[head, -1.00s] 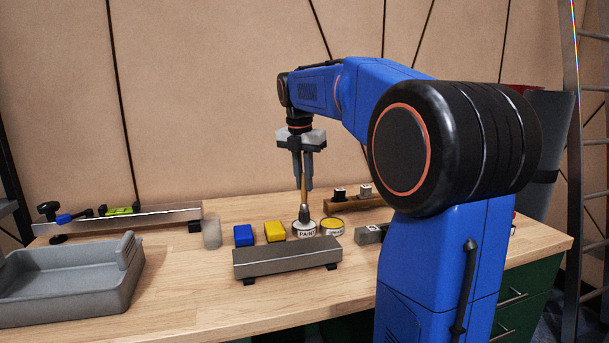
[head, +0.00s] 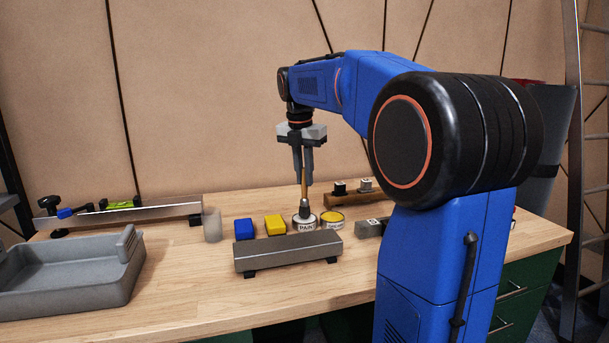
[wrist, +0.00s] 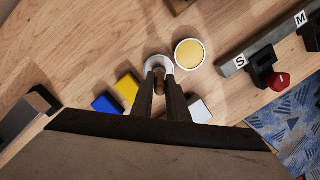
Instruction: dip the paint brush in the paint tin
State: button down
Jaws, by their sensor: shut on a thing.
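The paint brush (head: 304,188) hangs upright, bristle end down, with its handle between the fingers of my gripper (head: 303,181). My gripper is shut on the handle, whose end also shows in the wrist view (wrist: 159,82). The brush's lower end is at the tin's mouth. The bristles are hidden, so I cannot tell how deep they are.
A tin with a yellow top (head: 331,218) stands close on the right. Yellow (head: 275,225) and blue (head: 244,229) blocks are on the left. A grey bar (head: 288,253) lies in front. A grey tray (head: 72,285) is at far left. Bare bench lies between tray and bar.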

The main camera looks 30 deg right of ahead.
jog(key=shift+f, duration=0.35)
dwell(1.2)
jog(key=shift+r, duration=3.5)
jog(key=shift+s, duration=0.15)
